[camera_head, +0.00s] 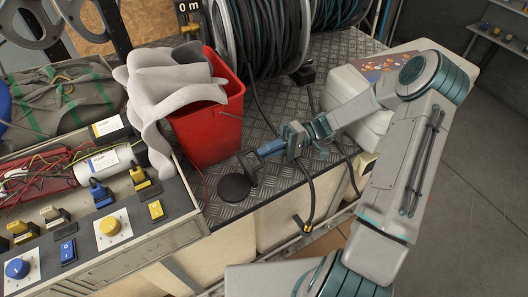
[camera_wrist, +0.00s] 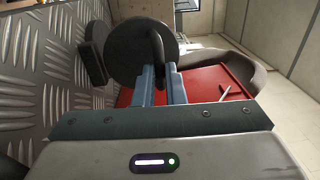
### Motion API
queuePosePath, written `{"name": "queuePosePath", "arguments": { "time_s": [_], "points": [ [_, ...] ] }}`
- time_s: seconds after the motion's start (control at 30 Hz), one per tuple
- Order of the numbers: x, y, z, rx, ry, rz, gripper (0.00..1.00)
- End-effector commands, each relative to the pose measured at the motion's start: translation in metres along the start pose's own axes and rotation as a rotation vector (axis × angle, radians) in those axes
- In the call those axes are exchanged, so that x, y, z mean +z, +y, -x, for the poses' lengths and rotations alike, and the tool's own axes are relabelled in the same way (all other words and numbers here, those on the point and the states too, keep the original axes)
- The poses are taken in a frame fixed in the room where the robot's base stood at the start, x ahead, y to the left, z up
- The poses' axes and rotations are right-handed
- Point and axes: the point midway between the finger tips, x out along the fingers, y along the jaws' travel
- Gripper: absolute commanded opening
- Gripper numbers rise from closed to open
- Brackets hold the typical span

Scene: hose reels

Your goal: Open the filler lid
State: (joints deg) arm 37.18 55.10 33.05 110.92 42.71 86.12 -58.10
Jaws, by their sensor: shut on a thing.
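The filler lid is a dark round disc, seen nearly edge-on in the head view (camera_head: 249,170) and face-on in the wrist view (camera_wrist: 130,55). It stands tilted up, roughly upright to the metal deck. Beside its lower edge is a low dark round filler neck (camera_head: 234,189), which shows side-on in the wrist view (camera_wrist: 92,52). My gripper (camera_head: 262,153) comes in from the right, low over the deck. In the wrist view its blue fingers (camera_wrist: 160,72) are shut on the raised grip bar across the lid's face. The hinge cannot be made out.
A red bin (camera_head: 207,130) with a grey cloth (camera_head: 165,85) stands just behind the lid. Black hose hangs from a reel (camera_head: 262,35) and crosses the deck near my gripper. A control panel (camera_head: 110,228) with knobs lies left. The floor (camera_head: 470,190) at right is clear.

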Motion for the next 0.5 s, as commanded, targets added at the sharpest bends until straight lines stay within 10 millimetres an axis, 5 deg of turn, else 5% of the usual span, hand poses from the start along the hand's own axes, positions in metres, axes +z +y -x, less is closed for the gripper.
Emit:
{"name": "queuePosePath", "arguments": {
  "time_s": [0.5],
  "points": [
    [0.0006,0.0045,0.0047,-0.058,0.0,-0.002,0.0]
  ]
}}
